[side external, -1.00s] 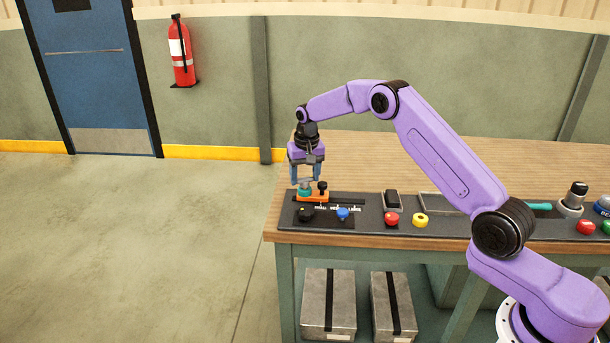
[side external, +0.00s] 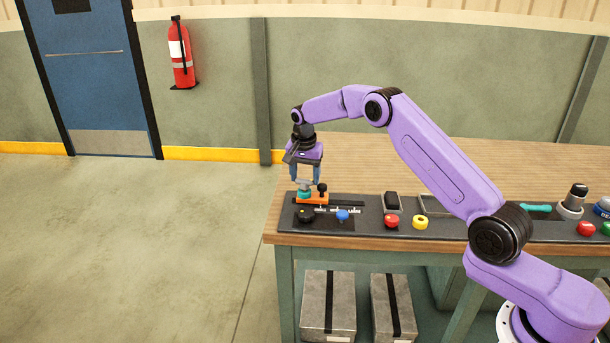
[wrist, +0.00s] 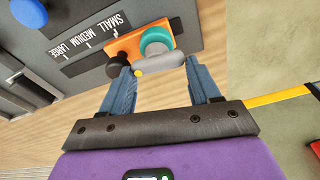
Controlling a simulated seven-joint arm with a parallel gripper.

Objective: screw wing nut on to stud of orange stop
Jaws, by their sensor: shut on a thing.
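The orange stop (side external: 316,198) sits on the dark panel near the bench's left end, with a black knob (side external: 322,188) on its right part. It also shows in the wrist view (wrist: 124,46). The wing nut, a grey bar (wrist: 164,66) with a yellow dot at one end, lies over the stop beside a teal round part (wrist: 156,38). My gripper (wrist: 160,66) is shut on the wing nut, one blue finger at each end of the bar. In the side view my gripper (side external: 305,180) points down at the stop's left end. The stud is hidden.
A scale reading SMALL, MEDIUM, LARGE (wrist: 92,40) runs beside the stop. A red button (side external: 391,221) and a yellow ring (side external: 420,221) stand to the right. The bench behind is clear.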

